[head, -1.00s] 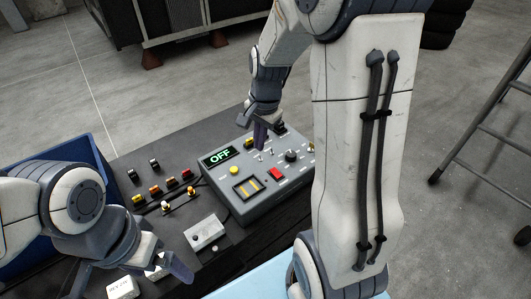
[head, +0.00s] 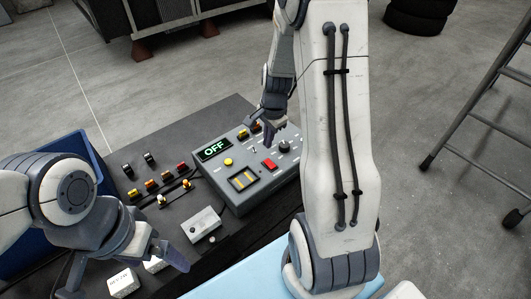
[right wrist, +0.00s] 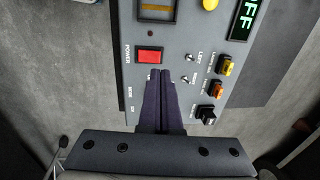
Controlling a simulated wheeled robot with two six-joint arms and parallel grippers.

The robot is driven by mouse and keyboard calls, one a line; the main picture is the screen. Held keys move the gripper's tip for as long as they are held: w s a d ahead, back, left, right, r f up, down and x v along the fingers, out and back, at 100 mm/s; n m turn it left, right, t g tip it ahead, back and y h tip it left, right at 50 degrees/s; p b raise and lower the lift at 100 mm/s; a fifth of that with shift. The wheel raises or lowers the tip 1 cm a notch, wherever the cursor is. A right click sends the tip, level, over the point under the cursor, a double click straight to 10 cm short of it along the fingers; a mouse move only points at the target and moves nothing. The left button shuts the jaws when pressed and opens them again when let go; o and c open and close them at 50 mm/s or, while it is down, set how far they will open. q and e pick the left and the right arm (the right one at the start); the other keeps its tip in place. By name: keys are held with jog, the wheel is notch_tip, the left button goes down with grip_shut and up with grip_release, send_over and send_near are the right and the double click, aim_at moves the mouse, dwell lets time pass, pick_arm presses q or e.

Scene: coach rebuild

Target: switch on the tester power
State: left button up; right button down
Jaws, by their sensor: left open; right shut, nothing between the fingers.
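The grey tester (head: 233,189) stands on the dark bench, its green display (head: 214,149) reading OFF. Its red power switch (head: 269,164) is on the top panel; in the right wrist view the red switch (right wrist: 149,56) has the label POWER beside it. My right gripper (head: 271,143) is over the panel, shut and empty, pointing down. In the right wrist view its fingertips (right wrist: 160,72) appear just below the switch's lower edge; I cannot tell whether they touch the panel. My left gripper (head: 125,278) is open at the lower left, away from the tester.
Toggle switches and several coloured connectors (right wrist: 217,90) are close to the right fingers. A small grey box (head: 204,224), white labelled boxes (head: 122,283) and a connector rack (head: 158,187) are on the bench left of the tester. A blue bin (head: 62,150) stands at the left; a ladder (head: 480,110) is at the right.

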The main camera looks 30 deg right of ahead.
aim_at(265, 161)
jog(key=f, duration=0.6)
jog(key=shift+w+p, duration=0.4)
jog(key=shift+w+f, duration=0.15)
jog(key=shift+f, duration=0.75)
jog(key=shift+w+a+f, duration=0.1)
jog(key=shift+w+f, duration=0.05)
jog(key=shift+f, duration=0.25)
jog(key=shift+r, duration=0.2)
jog(key=shift+s, duration=0.25)
jog(key=shift+s+r+b, duration=0.25)
jog(key=shift+s+b, duration=0.05)
jog(key=shift+s, duration=0.25)
